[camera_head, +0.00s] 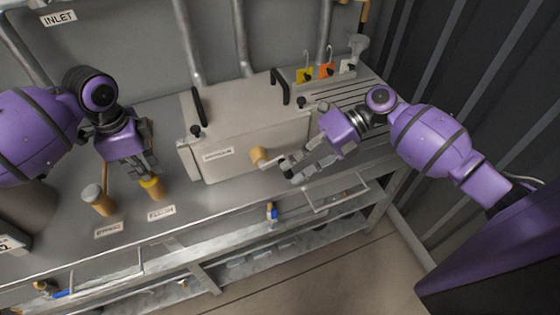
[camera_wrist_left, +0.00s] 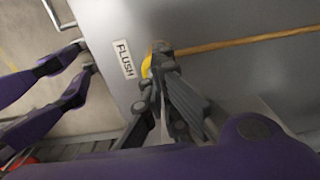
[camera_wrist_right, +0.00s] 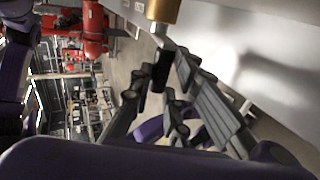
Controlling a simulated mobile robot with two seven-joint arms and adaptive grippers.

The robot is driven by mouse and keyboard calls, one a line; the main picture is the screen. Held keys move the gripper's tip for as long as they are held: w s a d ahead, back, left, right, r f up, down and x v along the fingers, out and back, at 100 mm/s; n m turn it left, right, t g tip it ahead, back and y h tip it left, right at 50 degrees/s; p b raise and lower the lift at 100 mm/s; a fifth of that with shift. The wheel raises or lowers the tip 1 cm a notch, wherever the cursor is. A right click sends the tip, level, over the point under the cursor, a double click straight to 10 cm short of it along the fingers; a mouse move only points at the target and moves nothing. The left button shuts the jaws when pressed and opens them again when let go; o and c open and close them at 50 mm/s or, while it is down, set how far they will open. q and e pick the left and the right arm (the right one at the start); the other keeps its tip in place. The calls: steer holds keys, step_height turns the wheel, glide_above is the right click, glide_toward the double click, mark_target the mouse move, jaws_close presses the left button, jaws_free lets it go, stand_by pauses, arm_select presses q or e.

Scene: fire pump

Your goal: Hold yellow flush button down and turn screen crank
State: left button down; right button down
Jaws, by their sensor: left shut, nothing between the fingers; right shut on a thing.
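The yellow flush button (camera_head: 152,189) stands on the grey bench top behind its FLUSH label (camera_head: 161,212). My left gripper (camera_head: 150,175) is shut and empty, with its fingertips on or just over the button's top. In the left wrist view the fingertips hide most of the yellow button (camera_wrist_left: 147,66); how far it is pressed I cannot tell. The screen crank (camera_head: 259,157) has a brass hub on the front of the grey box. My right gripper (camera_head: 290,170) is shut on its dark handle, which also shows below the brass hub in the right wrist view (camera_wrist_right: 160,68).
The grey box (camera_head: 235,140) carries black handles. Coloured tags (camera_head: 327,70) hang at the back right. A rail (camera_head: 335,200) juts from the bench front.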

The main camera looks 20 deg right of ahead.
steer(key=shift+s+d+f, duration=0.1)
steer(key=shift+f, duration=0.15)
stand_by(0.3)
steer(key=c, duration=1.7)
jaws_free()
steer(key=shift+o, duration=0.2)
steer(key=shift+d+r, duration=0.1)
steer(key=v, duration=1.1)
steer(key=shift+d, duration=0.4)
steer(key=shift+r, duration=0.15)
